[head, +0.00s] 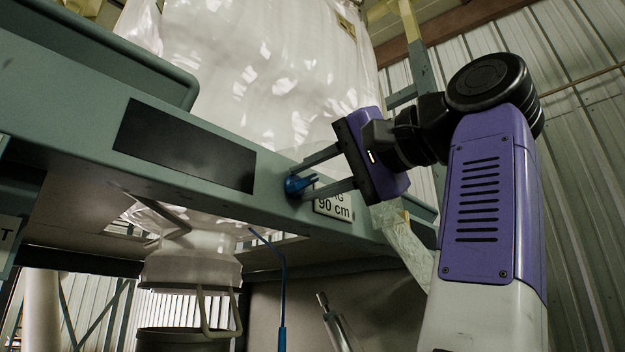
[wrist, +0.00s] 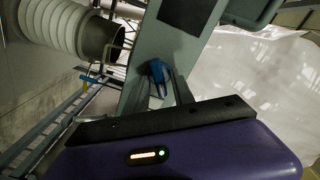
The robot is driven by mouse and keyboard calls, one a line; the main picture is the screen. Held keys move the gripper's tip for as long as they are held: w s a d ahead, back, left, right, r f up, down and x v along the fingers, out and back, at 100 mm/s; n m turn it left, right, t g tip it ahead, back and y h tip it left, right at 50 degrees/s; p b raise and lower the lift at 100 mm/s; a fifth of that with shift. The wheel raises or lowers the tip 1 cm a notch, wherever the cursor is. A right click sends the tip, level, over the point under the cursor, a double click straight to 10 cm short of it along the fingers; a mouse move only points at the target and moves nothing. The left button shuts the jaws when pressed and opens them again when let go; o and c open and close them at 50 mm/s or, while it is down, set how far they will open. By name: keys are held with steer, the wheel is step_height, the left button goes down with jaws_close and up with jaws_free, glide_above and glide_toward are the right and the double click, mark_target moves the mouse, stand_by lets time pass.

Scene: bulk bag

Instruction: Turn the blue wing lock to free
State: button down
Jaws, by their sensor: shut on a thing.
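The blue wing lock (head: 297,184) sits on the front face of the grey-green frame beam (head: 215,182), beside a white sign reading "90 cm" (head: 333,206). My gripper (head: 302,181) reaches the beam from the right, with one finger above and one below the lock. It is shut on the lock. In the wrist view the blue wing lock (wrist: 156,72) shows at the ends of the fingers of my gripper (wrist: 163,82). The fingers partly hide it, so its exact angle is hard to tell.
A large white bulk bag (head: 265,70) hangs above the beam. Its pale spout (head: 192,258) drops below, over a dark round pipe (head: 183,340). A black panel (head: 185,146) is on the beam. A blue hooked rod (head: 283,290) hangs below.

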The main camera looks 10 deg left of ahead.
steer(key=m, duration=0.7)
steer(key=shift+d+f+b, duration=0.1)
steer(key=shift+f+b, duration=0.05)
steer(key=shift+b, duration=0.15)
stand_by(0.4)
steer(key=c, duration=1.4)
jaws_free()
steer(key=shift+c, duration=0.2)
steer(key=b+v, duration=0.3)
steer(key=v, duration=0.4)
steer(key=shift+s+d, duration=0.2)
steer(key=shift+d, duration=0.15)
